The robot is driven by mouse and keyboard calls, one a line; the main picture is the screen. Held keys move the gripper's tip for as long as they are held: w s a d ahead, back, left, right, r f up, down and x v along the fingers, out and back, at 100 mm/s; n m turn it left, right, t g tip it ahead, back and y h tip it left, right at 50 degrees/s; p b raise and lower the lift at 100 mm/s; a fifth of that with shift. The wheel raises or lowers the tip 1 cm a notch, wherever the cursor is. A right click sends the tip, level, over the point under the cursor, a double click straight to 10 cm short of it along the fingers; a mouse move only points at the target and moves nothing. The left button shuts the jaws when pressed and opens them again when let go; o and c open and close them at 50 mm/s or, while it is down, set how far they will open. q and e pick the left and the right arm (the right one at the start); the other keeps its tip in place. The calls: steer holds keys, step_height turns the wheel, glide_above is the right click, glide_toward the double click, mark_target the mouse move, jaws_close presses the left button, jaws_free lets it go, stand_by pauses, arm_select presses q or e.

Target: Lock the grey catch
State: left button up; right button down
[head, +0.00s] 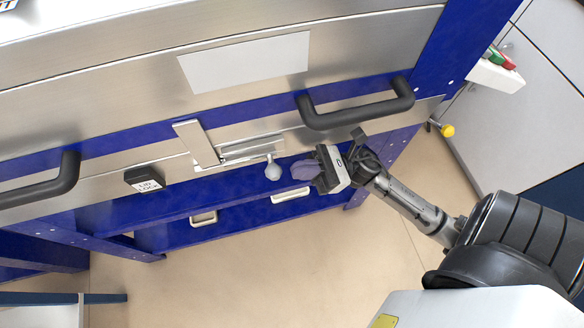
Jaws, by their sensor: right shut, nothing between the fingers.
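The grey catch (272,168) shows as a light grey ball-ended lever at the right end of a steel bar on the kiln's front. The bar (240,150) lies nearly level, beside an upright steel plate (197,143). My right gripper (303,170) is just right of the grey knob, with its fingers pointing left towards it. It is shut and empty, and a small gap seems to part it from the knob. My left gripper is not in view.
Two black handles stick out from the kiln front, one above my right gripper (357,107) and one at far left (40,185). A black box labelled LID LOCK (145,180) sits left of the catch. A yellow knob (447,130) is at right.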

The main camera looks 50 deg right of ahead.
steer(key=shift+x, duration=1.2)
